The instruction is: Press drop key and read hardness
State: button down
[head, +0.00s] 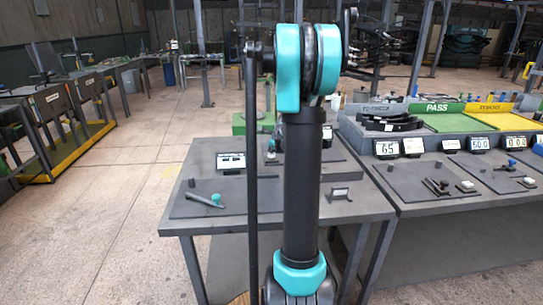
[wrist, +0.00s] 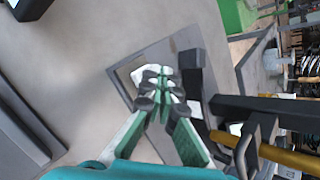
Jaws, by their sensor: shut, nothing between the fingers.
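My gripper (wrist: 163,78) is in the wrist view, its green fingers and dark tips brought together with nothing between them. Its tips overlap a small pale piece (wrist: 146,73) beside a dark block (wrist: 190,72) on a grey plate; I cannot tell whether they touch. In the head view my arm hides the gripper and the middle of the near table (head: 240,221). A small display (head: 231,162) stands on that table; its reading is too small to make out. A small pale and dark device (head: 271,147) stands right of it. I cannot identify the drop key.
The right bench (head: 432,203) carries several displays, one reading 65 (head: 387,148), and a green PASS tray (head: 443,121).

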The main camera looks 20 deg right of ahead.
aim_at(272, 155)
jog(key=shift+f, duration=0.5)
dwell(0.5)
dwell(0.3)
jog(key=shift+r, duration=0.95)
jog(key=shift+r, duration=0.1)
jog(key=shift+r, duration=2.4)
